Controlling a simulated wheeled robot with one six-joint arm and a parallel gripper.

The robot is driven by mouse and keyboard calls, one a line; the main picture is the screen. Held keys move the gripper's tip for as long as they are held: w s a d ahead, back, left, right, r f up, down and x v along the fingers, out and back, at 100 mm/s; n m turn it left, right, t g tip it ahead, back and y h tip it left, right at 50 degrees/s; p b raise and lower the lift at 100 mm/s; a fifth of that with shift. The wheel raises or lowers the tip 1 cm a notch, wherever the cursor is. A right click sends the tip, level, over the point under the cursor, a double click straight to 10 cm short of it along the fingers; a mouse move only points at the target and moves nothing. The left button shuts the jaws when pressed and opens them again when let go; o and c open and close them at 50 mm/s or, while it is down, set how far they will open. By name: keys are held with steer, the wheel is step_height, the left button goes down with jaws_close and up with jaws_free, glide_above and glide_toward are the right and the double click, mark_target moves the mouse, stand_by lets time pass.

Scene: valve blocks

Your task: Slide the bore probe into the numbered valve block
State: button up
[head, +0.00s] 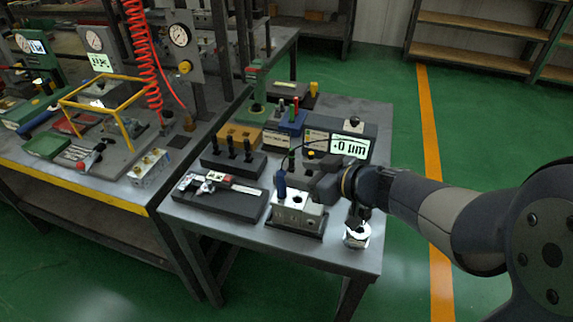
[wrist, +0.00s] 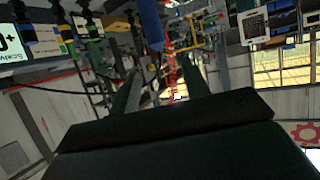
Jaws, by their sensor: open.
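The blue-handled bore probe (head: 282,184) stands upright at the left end of a grey valve block (head: 298,213) on the near side of the table. I cannot tell whether it is in a bore or a holder there. A thin dark cable arches from its top toward the display unit. In the wrist view the blue handle (wrist: 150,25) shows at the top, ahead of and between my fingers. My gripper (head: 306,181) is open and empty, just right of the probe, above the block. Any number on the block is too small to read.
A grey unit with a lit display (head: 350,147) stands behind my gripper. A white round piece (head: 356,233) sits near the table's right edge. A black tray with a caliper (head: 218,196) lies left of the block. Another metal block (head: 150,168) sits on the left workbench.

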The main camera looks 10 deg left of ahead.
mark_target(280, 172)
steer(key=shift+v, duration=1.45)
steer(key=shift+a, duration=0.1)
steer(key=b+x, duration=0.1)
steer(key=x, duration=0.5)
steer(key=f+b+x, duration=0.1)
steer(key=x, duration=0.5)
steer(key=shift+f+b, duration=0.2)
steer(key=shift+b, duration=0.1)
steer(key=shift+r, duration=0.55)
